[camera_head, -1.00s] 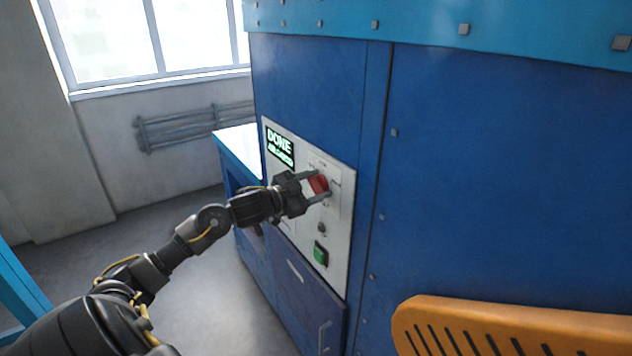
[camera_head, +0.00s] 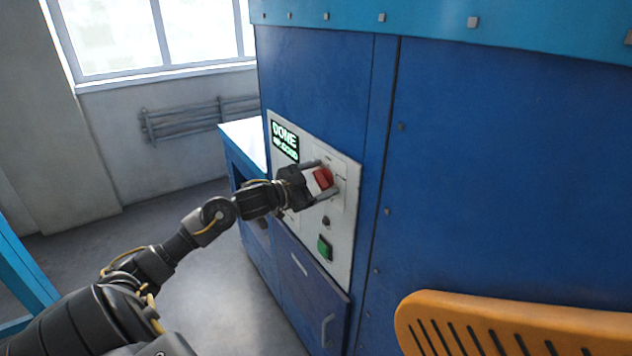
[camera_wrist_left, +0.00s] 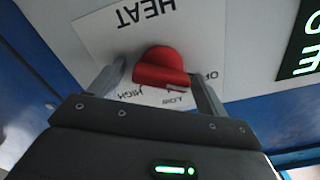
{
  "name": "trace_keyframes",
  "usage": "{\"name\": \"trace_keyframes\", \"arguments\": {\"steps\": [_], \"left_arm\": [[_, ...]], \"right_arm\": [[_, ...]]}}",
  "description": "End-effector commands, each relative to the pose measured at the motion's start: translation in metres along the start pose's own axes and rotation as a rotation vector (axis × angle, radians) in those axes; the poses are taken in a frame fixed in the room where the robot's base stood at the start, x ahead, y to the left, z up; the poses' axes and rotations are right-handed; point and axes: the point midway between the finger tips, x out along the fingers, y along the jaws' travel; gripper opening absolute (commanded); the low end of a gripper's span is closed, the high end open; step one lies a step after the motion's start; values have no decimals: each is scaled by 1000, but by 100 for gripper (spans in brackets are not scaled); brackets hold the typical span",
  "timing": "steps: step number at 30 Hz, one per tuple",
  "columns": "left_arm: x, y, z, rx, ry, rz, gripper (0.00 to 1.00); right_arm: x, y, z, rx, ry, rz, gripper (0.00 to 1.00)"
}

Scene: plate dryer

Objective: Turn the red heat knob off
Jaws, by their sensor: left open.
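The red heat knob (camera_head: 322,178) sits on the white control panel (camera_head: 342,225) of the blue machine. In the left wrist view the knob (camera_wrist_left: 160,68) shows below the word HEAT, with the labels HIGH, LOW and part of OFF around it; that picture is upside down. My left gripper (camera_head: 328,180) is open, with one finger on each side of the knob. My right gripper is not in view.
An orange slotted chair back (camera_head: 500,325) stands at the lower right. Open floor lies left of the machine.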

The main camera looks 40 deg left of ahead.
Motion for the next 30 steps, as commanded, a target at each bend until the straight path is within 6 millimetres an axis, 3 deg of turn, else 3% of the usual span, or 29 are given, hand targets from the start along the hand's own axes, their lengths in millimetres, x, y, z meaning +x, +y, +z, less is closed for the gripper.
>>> {"name": "trace_keyframes", "arguments": {"steps": [5,21,30], "left_arm": [[-15,2,4,2,-3,0,76],[-94,2,3,-1,-1,1,76],[-108,0,1,-1,-1,1,76]], "right_arm": [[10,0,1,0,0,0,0],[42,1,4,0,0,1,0],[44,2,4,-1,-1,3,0]]}}
